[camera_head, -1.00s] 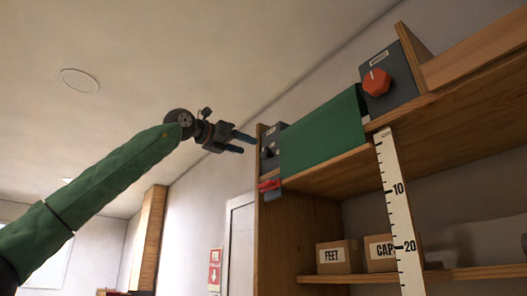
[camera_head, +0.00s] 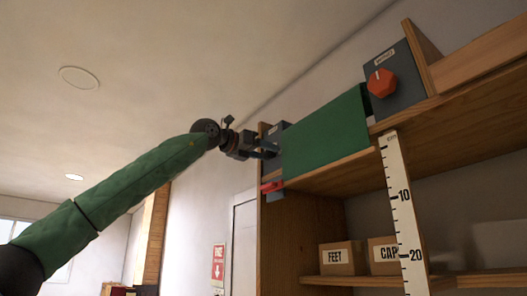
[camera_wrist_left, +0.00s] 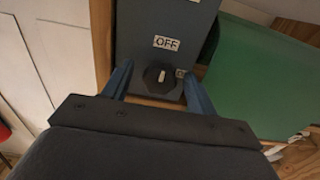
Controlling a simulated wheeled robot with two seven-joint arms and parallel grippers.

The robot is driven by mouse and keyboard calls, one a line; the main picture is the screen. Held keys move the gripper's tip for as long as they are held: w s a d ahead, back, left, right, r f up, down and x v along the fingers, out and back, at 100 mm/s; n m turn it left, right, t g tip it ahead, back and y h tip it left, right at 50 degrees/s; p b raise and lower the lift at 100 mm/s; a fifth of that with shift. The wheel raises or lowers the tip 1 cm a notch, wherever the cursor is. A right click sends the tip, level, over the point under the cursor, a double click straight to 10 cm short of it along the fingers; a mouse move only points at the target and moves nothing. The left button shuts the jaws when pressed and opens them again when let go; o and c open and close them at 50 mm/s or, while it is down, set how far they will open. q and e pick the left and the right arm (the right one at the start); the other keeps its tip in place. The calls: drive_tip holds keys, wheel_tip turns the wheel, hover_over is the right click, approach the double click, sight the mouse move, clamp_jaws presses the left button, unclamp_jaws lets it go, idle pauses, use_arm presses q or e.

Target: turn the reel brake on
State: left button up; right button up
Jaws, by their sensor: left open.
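A dark box (camera_head: 283,127) stands at the left end of the top shelf, beside the green sheet. In the left wrist view its face (camera_wrist_left: 140,22) carries an "OFF" label (camera_wrist_left: 166,43) and, below it, a black knob (camera_wrist_left: 152,82) with a white pointer mark, roughly upright towards OFF. A second small label right of the knob is partly hidden by a finger. My left gripper (camera_head: 273,150) is open, with its blue fingers on either side of the knob; I cannot tell whether they touch it. My right gripper is not in view.
A green sheet (camera_head: 322,136) hangs just right of the box. Another dark box with an orange-red knob (camera_head: 381,83) stands farther right. A ruler (camera_head: 398,200) hangs down; labelled boxes (camera_head: 341,258) stand on the lower shelf.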

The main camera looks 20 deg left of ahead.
use_arm(q)
drive_tip(key=c, duration=1)
drive_tip(key=shift+o, duration=0.2)
